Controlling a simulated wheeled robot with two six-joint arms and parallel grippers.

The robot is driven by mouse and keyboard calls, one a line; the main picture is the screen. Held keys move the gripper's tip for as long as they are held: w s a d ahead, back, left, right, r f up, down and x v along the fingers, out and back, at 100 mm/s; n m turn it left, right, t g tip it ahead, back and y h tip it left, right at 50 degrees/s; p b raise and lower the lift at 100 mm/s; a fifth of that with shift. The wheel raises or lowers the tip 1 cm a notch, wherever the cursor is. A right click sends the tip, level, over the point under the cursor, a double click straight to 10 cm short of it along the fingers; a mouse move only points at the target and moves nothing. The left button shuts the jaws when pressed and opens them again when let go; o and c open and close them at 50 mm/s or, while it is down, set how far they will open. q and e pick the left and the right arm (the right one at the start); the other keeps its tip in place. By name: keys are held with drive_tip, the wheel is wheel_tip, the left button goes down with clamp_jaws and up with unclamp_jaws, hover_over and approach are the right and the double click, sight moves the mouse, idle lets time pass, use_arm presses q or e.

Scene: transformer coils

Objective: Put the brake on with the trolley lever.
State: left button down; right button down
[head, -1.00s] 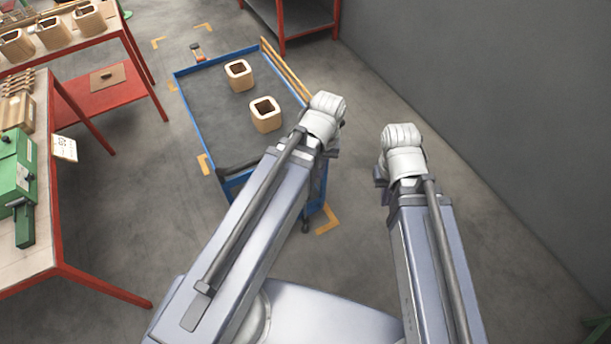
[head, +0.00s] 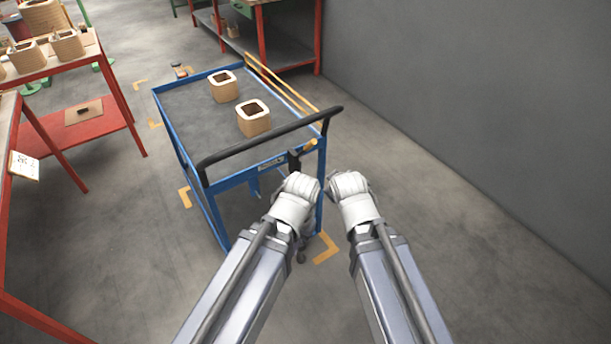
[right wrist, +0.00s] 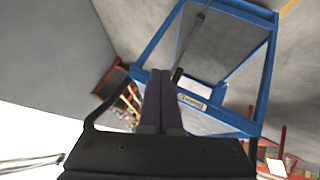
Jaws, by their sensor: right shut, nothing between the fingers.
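The blue trolley (head: 222,179) stands ahead in the head view, its black push handle (head: 270,139) toward me. My right gripper (head: 348,187) is right of the trolley's near corner, apart from the lever. In the right wrist view its dark fingers (right wrist: 161,92) are shut and empty, with the blue trolley frame (right wrist: 258,75) beyond.
Two wooden coils, one farther (head: 223,90) and one nearer (head: 254,124), stand on the trolley top. A red workbench (head: 62,190) is at left, a red shelf (head: 275,60) behind. A grey wall (head: 480,90) bounds the right. Floor right of the trolley is clear.

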drive_tip(key=w+a+f+n+t+y+b, duration=0.2)
drive_tip(key=w+f+n+t+y+b, duration=0.6)
drive_tip(key=b, duration=1.9)
drive_tip(key=s+f+n+t+y+b, duration=0.1)
drive_tip(key=s+f+n+t+b, duration=0.1)
drive_tip(key=s+n+t+b, duration=0.3)
drive_tip(key=t+b, duration=0.1)
drive_tip(key=b, duration=0.3)
drive_tip(key=shift+s, duration=0.35)
drive_tip(key=shift+a, duration=0.1)
